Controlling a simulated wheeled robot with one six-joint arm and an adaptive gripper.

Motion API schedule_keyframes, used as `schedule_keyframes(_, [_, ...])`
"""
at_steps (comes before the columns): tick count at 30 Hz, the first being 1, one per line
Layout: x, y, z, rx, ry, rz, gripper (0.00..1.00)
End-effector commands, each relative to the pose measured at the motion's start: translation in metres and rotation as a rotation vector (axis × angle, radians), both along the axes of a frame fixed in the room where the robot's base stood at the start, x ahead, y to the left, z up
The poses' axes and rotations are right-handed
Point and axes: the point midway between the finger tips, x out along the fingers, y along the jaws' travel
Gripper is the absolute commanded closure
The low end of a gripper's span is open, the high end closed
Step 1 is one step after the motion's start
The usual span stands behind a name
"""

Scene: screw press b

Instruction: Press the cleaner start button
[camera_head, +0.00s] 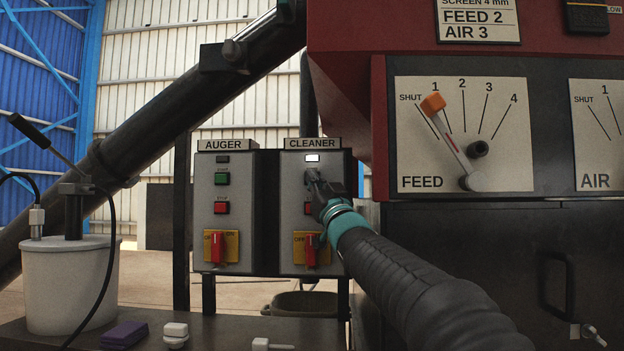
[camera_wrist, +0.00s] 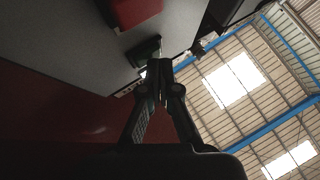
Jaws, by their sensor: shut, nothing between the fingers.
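The grey CLEANER panel (camera_head: 290,225) stands right of the AUGER panel in the head view. Its small lamp (camera_head: 312,158) is lit white. The cleaner start button is hidden behind my gripper (camera_head: 311,176) there; in the wrist view it shows as a dark green button (camera_wrist: 143,52) just ahead of the fingertips. My gripper (camera_wrist: 159,66) is shut and empty, with its tips at the button's edge; I cannot tell whether they touch it. The red stop button (camera_head: 307,208) sits below, also seen in the wrist view (camera_wrist: 135,11).
The cleaner's red rotary switch (camera_head: 310,252) is low on its panel. The AUGER panel (camera_head: 202,222) has a dark lamp (camera_head: 222,159) and a green start button (camera_head: 222,179). The red machine with its FEED lever (camera_head: 447,137) stands close at right. A white pot (camera_head: 70,290) stands at left.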

Motion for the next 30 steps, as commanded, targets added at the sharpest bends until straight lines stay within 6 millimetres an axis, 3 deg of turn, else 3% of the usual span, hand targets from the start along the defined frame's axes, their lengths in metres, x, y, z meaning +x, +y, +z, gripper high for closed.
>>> schedule_keyframes(30, [-0.020,0.001,-0.001,0.000,0.000,0.000,1.00])
